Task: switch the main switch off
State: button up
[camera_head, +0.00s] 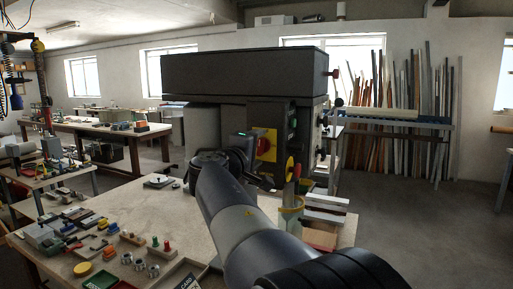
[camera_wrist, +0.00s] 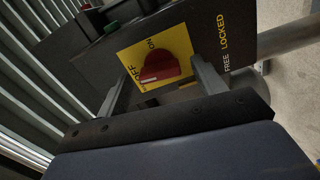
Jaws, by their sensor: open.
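The main switch is a red rotary knob (camera_wrist: 168,68) on a yellow plate (camera_wrist: 178,42) marked OFF and ON, on a dark housing. A white mark shows low on the knob's left side, nearer the word OFF than ON; I cannot tell its exact setting. In the head view the red knob (camera_head: 263,146) is partly behind my arm. My gripper (camera_wrist: 161,72) is open, with one finger on each side of the knob. I cannot tell whether either finger touches it. In the head view my gripper (camera_head: 241,158) is dark and its fingers are hard to make out.
The switch is on a large dark machine (camera_head: 245,75). The housing also bears FREE and LOCKED lettering (camera_wrist: 225,45). A workbench (camera_head: 120,205) with tools stands left of my arm. The floor (camera_head: 420,230) at right is clear.

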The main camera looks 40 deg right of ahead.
jog(key=shift+c, duration=0.2)
jog(key=c, duration=0.9)
jog(key=shift+n, duration=0.7)
jog(key=shift+c, duration=0.2)
jog(key=o, duration=1)
jog(key=b+v, duration=0.3)
jog(key=v, duration=0.8)
